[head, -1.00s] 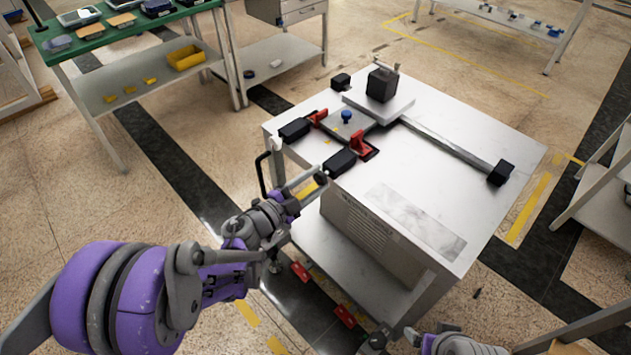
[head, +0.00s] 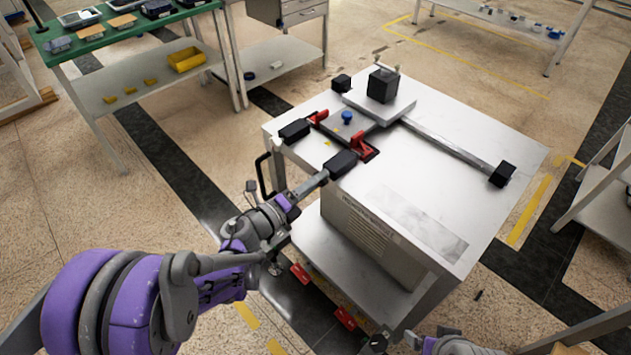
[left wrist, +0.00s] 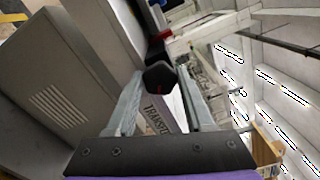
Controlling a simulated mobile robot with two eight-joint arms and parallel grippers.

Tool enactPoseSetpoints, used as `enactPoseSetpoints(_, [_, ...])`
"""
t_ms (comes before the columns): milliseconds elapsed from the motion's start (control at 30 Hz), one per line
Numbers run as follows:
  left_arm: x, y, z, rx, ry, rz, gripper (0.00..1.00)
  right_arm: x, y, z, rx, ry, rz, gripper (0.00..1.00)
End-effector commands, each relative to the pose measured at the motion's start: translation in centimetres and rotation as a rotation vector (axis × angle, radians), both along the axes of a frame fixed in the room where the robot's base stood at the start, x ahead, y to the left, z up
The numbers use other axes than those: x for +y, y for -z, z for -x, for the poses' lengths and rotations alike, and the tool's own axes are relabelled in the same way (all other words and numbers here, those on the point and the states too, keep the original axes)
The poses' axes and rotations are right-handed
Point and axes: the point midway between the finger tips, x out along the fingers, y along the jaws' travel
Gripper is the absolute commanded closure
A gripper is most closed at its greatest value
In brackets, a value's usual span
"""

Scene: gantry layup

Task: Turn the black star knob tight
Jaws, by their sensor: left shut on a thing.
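My left gripper (head: 326,176) is at the near left edge of the steel cart top (head: 440,150). Its fingers are shut on the end of a black grip (head: 342,162) that leads to the nearer red clamp (head: 361,144). In the left wrist view, a dark, faceted end (left wrist: 160,78) with a faint red mark sits between the fingertips. I cannot make out a star shape on it. A second black grip (head: 294,130) leads to the farther red clamp (head: 318,117).
A blue knob (head: 347,117) stands on the plate between the clamps. A black block (head: 382,85) sits on a raised plate behind, and a bar runs to another black block (head: 501,173). A bent black handle (head: 262,175) is left of the cart. The cart top's front right is clear.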

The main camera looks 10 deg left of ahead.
Motion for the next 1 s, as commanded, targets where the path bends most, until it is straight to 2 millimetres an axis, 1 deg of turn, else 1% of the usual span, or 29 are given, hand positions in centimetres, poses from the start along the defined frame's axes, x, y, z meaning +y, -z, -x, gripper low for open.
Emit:
enactPoseSetpoints(600, [-0.05,-0.05,0.01,-0.321,0.001,-0.485,1.0,0.0,-0.19,0.01,-0.001,0.0,0.0,0.14])
enactPoseSetpoints(800, [-0.06,-0.04,0.02,-0.41,0.001,-0.619,1.0,0.0,-0.28,0.02,-0.001,0.0,0.0,0.14])
enactPoseSetpoints(1000, [-0.08,-0.04,0.03,-0.474,0.001,-0.716,1.0,0.0,-0.36,0.02,-0.001,0.0,0.0,0.14])
